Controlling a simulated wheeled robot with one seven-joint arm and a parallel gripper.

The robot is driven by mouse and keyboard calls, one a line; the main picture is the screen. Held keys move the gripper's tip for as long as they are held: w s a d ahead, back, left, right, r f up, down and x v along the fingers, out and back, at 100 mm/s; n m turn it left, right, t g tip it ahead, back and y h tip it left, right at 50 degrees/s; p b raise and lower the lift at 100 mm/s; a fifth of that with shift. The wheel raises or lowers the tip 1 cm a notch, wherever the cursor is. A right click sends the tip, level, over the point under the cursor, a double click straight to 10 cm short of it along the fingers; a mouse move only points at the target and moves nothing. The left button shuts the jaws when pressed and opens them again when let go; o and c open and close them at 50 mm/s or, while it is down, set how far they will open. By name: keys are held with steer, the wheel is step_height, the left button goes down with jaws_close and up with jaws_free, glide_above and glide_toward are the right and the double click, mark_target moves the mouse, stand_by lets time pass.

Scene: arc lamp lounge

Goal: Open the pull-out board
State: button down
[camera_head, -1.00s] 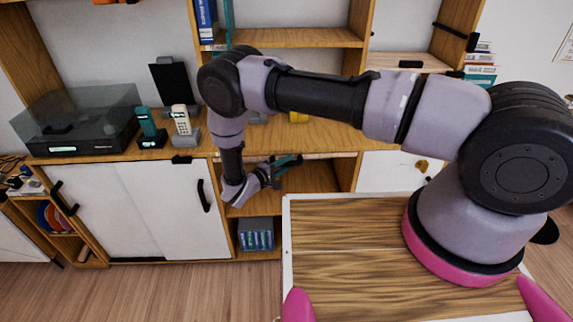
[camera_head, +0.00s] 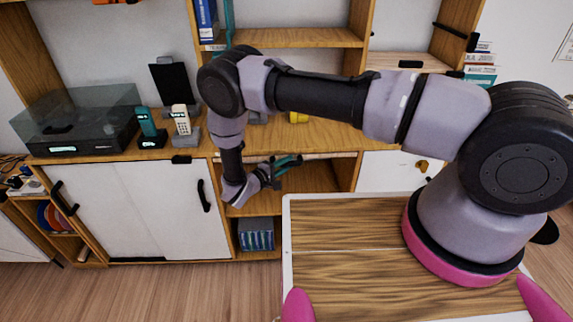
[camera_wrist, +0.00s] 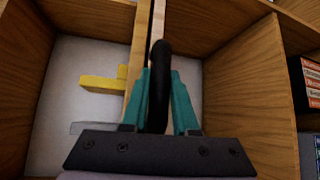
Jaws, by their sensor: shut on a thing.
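The pull-out board shows as a pale strip (camera_head: 318,155) just under the countertop in the head view. Its narrow front edge (camera_wrist: 157,22) also runs down from the top of the wrist view. A black curved handle (camera_wrist: 160,85) stands out from this edge. My gripper (camera_head: 287,161) has teal fingers and is in front of the cabinet at the board's height. In the wrist view my gripper (camera_wrist: 163,100) is shut on the black handle, one finger on each side. How far the board is out cannot be told; most of it is hidden.
White doors (camera_head: 150,205) with black handles stand left of my gripper. An open shelf below holds a grey box (camera_head: 256,233). A turntable (camera_head: 85,125), phones and a yellow object (camera_head: 298,118) stand on the countertop.

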steer(key=s, duration=1.7)
steer(key=shift+s+d, duration=0.25)
steer(key=shift+d, duration=0.15)
steer(key=c, duration=0.7)
jaws_free()
steer(key=v, duration=1)
steer(key=shift+s+a+r, duration=0.1)
steer(key=shift+s+a, duration=0.15)
steer(key=shift+s, duration=0.05)
